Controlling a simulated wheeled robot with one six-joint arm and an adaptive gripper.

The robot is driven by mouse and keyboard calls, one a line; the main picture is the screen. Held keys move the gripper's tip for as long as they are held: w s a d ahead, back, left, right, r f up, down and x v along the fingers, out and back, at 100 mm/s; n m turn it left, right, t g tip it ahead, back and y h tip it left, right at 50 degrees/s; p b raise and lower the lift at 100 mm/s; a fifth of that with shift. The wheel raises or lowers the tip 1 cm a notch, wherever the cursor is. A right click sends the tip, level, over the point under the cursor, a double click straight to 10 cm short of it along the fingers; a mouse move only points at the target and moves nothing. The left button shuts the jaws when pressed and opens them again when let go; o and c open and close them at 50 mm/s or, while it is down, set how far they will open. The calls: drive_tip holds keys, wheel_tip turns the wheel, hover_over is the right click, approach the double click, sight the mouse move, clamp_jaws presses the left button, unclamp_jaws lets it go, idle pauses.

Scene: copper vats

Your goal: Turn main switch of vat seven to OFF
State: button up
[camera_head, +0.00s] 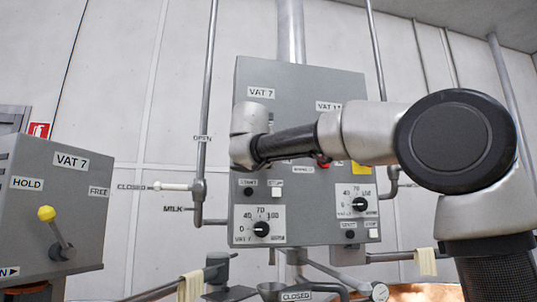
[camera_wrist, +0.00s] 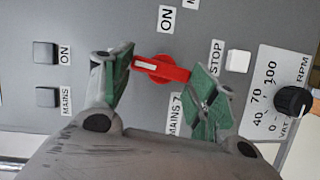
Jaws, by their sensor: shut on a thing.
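The red main switch (camera_wrist: 160,68) sits on the grey panel in the wrist view, above the MAINS 7 label (camera_wrist: 174,115). Its handle lies nearly level across the picture, with a white mark on its left end. An ON label (camera_wrist: 167,18) is above it; I see no OFF label. My gripper (camera_wrist: 162,84) has one green-padded finger at each end of the handle and is shut on it. In the head view my wrist covers the switch on the VAT 7 side of the panel (camera_head: 300,82).
The head view shows a VAT 7 lever box (camera_head: 70,161) at left and pipes (camera_head: 207,90) beside the panel.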

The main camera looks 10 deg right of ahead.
drive_tip(key=shift+f+n, duration=0.15)
drive_tip(key=shift+n, duration=0.55)
drive_tip(key=o, duration=1)
drive_tip(key=v, duration=1.2)
drive_tip(key=shift+a+f, duration=0.1)
drive_tip(key=shift+f, duration=0.2)
